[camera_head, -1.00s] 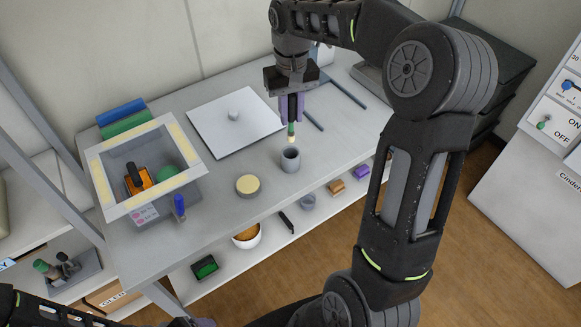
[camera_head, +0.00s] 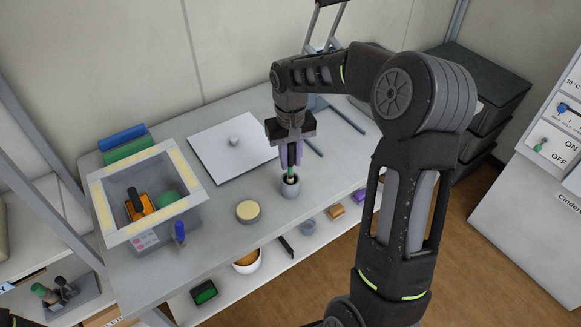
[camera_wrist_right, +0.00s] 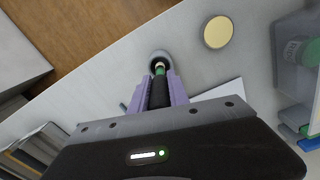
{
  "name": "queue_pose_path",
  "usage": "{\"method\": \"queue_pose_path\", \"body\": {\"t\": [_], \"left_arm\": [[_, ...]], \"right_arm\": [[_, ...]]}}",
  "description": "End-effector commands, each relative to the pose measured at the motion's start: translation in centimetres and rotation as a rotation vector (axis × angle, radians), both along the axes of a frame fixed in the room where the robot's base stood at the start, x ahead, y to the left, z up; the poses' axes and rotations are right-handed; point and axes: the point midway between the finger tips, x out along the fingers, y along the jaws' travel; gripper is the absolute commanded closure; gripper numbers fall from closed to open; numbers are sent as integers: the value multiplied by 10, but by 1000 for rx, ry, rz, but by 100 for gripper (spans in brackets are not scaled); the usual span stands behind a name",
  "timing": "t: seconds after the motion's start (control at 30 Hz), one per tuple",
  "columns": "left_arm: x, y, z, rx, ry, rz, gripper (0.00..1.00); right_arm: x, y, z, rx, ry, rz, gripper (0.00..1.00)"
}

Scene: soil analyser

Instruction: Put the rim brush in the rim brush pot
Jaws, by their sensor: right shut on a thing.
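The rim brush (camera_head: 291,172), green with a pale tip and a dark handle, is held upright by my right gripper (camera_head: 291,158). The gripper's purple fingers are shut on its dark handle.
A round cream-topped tub (camera_head: 248,211) stands left of the pot. A white plate (camera_head: 220,140) with a small knob lies behind. An open lit box (camera_head: 107,222) holds orange and green things at the left. Dark rods (camera_head: 347,120) lie at the back right.

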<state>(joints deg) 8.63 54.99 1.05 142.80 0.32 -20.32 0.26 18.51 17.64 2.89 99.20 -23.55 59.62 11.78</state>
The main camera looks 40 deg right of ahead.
Motion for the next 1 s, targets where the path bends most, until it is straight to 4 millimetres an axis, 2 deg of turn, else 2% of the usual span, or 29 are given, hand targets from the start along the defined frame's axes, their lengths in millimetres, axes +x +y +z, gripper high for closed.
{"method": "queue_pose_path", "body": {"t": [0.33, 0.73, 0.77, 1.0], "left_arm": [[-1, 0, 7, 2, 3, 0, 22], [-1, 0, 2, 1, 1, 1, 22], [-1, 0, 3, 1, 1, 1, 22], [-1, 0, 4, 1, 1, 1, 22]], "right_arm": [[-1, 0, -36, 1, 2, 0, 100], [0, 0, -42, 0, 0, 0, 100], [0, 0, -41, 0, 0, 0, 76], [0, 0, -40, 0, 1, 0, 57]]}}
